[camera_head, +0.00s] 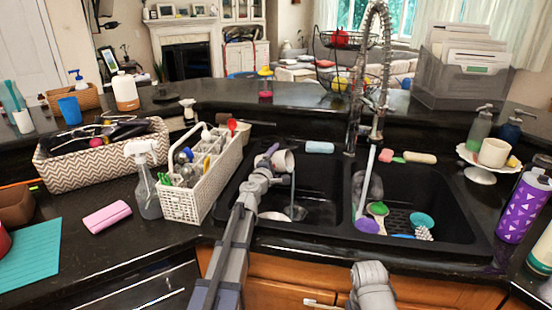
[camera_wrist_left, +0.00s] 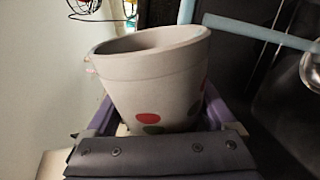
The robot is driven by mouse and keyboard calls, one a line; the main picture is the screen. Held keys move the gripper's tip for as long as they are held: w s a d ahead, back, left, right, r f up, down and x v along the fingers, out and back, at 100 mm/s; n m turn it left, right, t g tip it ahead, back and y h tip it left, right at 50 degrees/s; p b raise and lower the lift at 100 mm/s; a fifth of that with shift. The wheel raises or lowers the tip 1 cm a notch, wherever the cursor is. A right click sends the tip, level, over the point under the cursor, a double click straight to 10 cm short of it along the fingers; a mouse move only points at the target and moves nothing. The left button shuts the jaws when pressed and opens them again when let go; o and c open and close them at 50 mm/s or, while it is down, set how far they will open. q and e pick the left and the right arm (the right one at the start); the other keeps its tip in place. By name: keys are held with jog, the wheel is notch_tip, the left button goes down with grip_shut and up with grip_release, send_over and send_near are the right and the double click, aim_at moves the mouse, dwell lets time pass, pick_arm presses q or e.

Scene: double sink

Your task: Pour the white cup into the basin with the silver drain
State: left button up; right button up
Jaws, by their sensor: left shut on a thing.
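The white cup (camera_head: 284,162) is held over the left basin (camera_head: 325,182), tipped on its side with its mouth to the right. My left gripper (camera_head: 270,159) is shut on it. In the left wrist view the cup (camera_wrist_left: 155,80) has red and dark green dots and sits between the purple fingers. A pale blue stream (camera_head: 292,190) runs down from the cup's mouth into the left basin. The silver drain (camera_head: 296,213) lies on that basin's floor below it. The cup's inside is mostly hidden. My right arm shows at the bottom, but its gripper does not.
The right basin (camera_head: 462,205) holds brushes (camera_head: 377,209) and a dark grid. The tall spring faucet (camera_head: 376,95) stands behind the divider. A white caddy (camera_head: 207,185) and a spray bottle (camera_head: 146,190) stand left of the sink. A blue sponge (camera_head: 319,147) lies on the back edge.

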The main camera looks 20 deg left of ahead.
dwell(0.4)
pick_arm(q)
jog(key=shift+d+f+m, duration=0.25)
jog(key=shift+m, duration=0.65)
jog(key=shift+b, duration=0.3)
jog(key=shift+d+f+m+b, duration=0.25)
jog(key=shift+f+m+b, duration=0.1)
jog(key=shift+m, duration=0.45)
